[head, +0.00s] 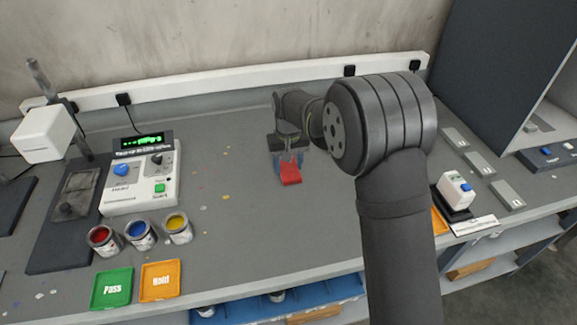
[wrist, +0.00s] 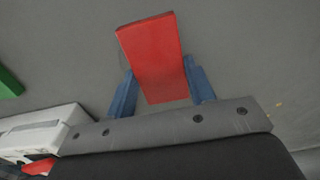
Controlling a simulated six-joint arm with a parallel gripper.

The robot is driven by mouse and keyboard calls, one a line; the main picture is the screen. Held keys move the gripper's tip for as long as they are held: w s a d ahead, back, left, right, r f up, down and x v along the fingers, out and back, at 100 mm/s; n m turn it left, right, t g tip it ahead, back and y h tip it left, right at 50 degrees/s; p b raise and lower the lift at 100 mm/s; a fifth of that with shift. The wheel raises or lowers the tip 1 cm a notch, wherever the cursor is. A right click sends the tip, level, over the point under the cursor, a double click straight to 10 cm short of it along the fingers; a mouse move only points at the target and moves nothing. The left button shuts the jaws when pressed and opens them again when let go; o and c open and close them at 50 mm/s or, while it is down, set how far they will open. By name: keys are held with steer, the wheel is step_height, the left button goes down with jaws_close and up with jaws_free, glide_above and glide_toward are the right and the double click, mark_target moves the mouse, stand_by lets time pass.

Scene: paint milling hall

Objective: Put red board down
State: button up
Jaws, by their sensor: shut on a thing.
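The red board (head: 290,173) is a small flat red piece near the middle of the bench. My gripper (head: 287,162) is shut on it with blue fingers. In the wrist view the red board (wrist: 155,58) sits between the two blue fingers (wrist: 160,90) and sticks out beyond their tips. The grey bench top (head: 225,235) lies beneath it. I cannot tell whether the board touches the bench. My arm hides part of the bench to the right.
A white control box (head: 140,185) with a green display stands left. Paint cans in red (head: 103,238), blue (head: 140,234) and yellow (head: 178,228) stand before it. A green Pass card (head: 112,288) and orange Hold card (head: 160,280) lie at the front edge.

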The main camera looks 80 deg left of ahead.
mark_target(288, 166)
steer(key=shift+r, duration=0.55)
step_height(288, 166, up, 3)
steer(key=shift+f, duration=0.1)
steer(key=w+d+r+m, duration=0.25)
steer(key=w+d, duration=0.25)
steer(key=w, duration=0.4)
steer(key=w+d+r+m, duration=0.1)
steer(key=w+d+r, duration=0.35)
steer(key=w, duration=0.35)
steer(key=w+d+r+m, duration=0.1)
steer(key=w+d+r, duration=0.3)
steer(key=w, duration=0.5)
steer(key=w+d+f+m, duration=0.2)
steer(key=w+d+m, duration=0.4)
steer(key=w+d, duration=1)
steer(key=w+d+f+m, duration=0.2)
steer(key=w+d+f, duration=0.35)
steer(key=d, duration=0.35)
steer(key=w+d+f+m, duration=0.2)
steer(key=w+d+f, duration=0.2)
steer(key=d+f, duration=0.4)
steer(key=d+f+m, duration=0.1)
steer(key=d+f, duration=0.4)
steer(key=d, duration=0.4)
steer(key=d+f+m, duration=0.2)
steer(key=d+f, duration=0.4)
steer(key=d, duration=0.3)
steer(key=shift+d, duration=0.15)
steer(key=shift+w+r+m, duration=0.1)
steer(key=shift+m, duration=0.15)
